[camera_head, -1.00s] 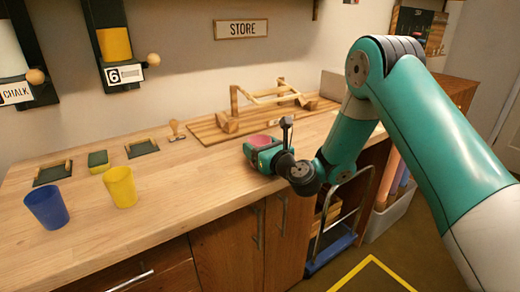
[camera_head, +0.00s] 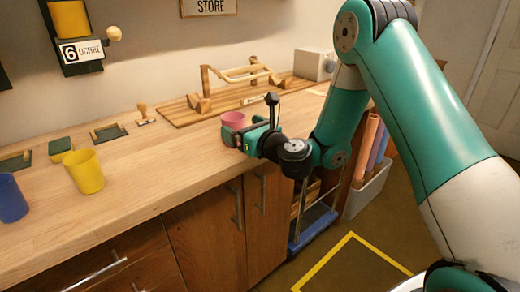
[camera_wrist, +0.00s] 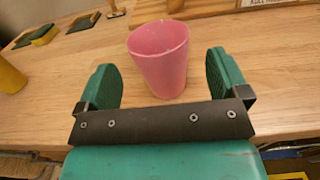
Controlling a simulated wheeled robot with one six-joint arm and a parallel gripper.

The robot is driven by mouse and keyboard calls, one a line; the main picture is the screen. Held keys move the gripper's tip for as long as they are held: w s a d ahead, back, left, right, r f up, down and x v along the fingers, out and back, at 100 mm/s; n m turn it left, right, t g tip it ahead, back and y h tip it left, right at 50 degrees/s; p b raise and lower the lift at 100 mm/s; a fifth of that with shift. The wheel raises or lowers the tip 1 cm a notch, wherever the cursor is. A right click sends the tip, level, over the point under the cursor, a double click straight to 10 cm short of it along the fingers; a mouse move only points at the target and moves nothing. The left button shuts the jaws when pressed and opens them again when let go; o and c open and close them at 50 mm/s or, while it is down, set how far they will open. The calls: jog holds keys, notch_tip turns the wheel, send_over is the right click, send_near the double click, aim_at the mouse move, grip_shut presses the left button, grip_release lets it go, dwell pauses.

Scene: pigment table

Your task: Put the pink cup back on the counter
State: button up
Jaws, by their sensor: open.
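The pink cup (camera_wrist: 160,62) stands upright on the wooden counter (camera_wrist: 60,118) near its front edge. In the wrist view it is between and slightly beyond the two green fingers of my gripper (camera_wrist: 172,80), with a gap on each side. My gripper is open. In the head view the pink cup (camera_head: 233,121) shows just past my gripper (camera_head: 240,136), which partly hides its lower part. The counter (camera_head: 130,185) runs along the wall.
A yellow cup (camera_head: 84,172) and a blue cup (camera_head: 11,198) stand on the counter to the left. A wooden rack on a board (camera_head: 195,106) lies behind the pink cup. A stamp (camera_head: 143,114) and small trays sit along the back. A blue trolley (camera_head: 312,228) stands below at right.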

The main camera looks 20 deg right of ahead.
jog(key=b+v, duration=0.6)
jog(key=s+a+n+g+y, duration=0.3)
jog(key=s+a+n+g, duration=0.4)
jog(key=n, duration=0.6)
jog(key=s+a+n+g+y, duration=0.3)
jog(key=s+a+n+g, duration=0.3)
jog(key=s+n, duration=0.55)
jog(key=s+d+f+n+g+h, duration=0.2)
jog(key=s+d+n+g+h, duration=0.2)
jog(key=s+n, duration=0.6)
jog(key=d+n+h, duration=0.2)
jog(key=n+h, duration=0.1)
jog(key=n, duration=0.2)
jog(key=shift+s, duration=0.25)
notch_tip(320, 180, up, 15)
jog(key=p, duration=1.5)
